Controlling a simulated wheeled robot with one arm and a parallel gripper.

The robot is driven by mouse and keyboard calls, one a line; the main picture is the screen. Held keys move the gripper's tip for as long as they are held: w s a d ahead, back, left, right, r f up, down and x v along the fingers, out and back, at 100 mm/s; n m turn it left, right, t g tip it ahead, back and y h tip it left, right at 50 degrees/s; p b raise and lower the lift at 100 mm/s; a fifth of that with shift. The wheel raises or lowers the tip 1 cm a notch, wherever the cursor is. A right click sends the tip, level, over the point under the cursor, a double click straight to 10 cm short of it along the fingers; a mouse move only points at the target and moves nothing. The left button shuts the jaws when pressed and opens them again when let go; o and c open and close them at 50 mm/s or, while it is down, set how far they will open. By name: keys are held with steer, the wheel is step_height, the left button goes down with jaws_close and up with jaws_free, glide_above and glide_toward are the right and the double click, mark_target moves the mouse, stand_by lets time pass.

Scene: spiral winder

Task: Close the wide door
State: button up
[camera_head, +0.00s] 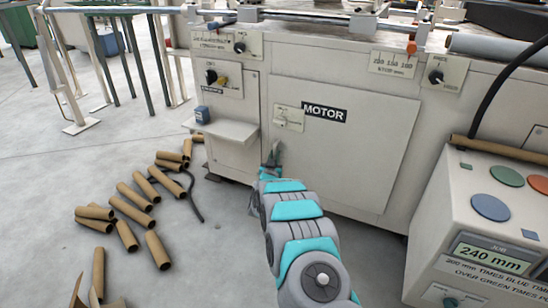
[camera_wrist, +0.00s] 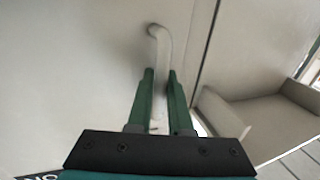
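The wide door (camera_head: 350,155) is the large pale panel labelled MOTOR on the front of the machine. It looks nearly flush with the cabinet; I cannot tell whether it is fully closed. In the wrist view the door (camera_wrist: 75,65) fills the left side, with a dark seam on its right. Its pale bar handle (camera_wrist: 162,48) stands near that seam and runs down between my fingers. My gripper (camera_wrist: 161,90) has a green finger on each side of the bar, with little or no gap, and seems shut on it. In the head view my gripper (camera_head: 272,158) is at the door's left edge.
A narrow panel with a small shelf (camera_head: 222,129) is left of the door; the shelf (camera_wrist: 265,115) is close to my gripper's right. Cardboard tubes (camera_head: 130,195) and a dark cable lie on the floor at left. A control box (camera_head: 485,230) stands at right.

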steer(key=o, duration=0.4)
steer(key=shift+w+d, duration=0.1)
steer(key=shift+d, duration=0.15)
steer(key=shift+r, duration=0.1)
steer(key=s+a, duration=0.1)
steer(key=s, duration=0.7)
stand_by(0.4)
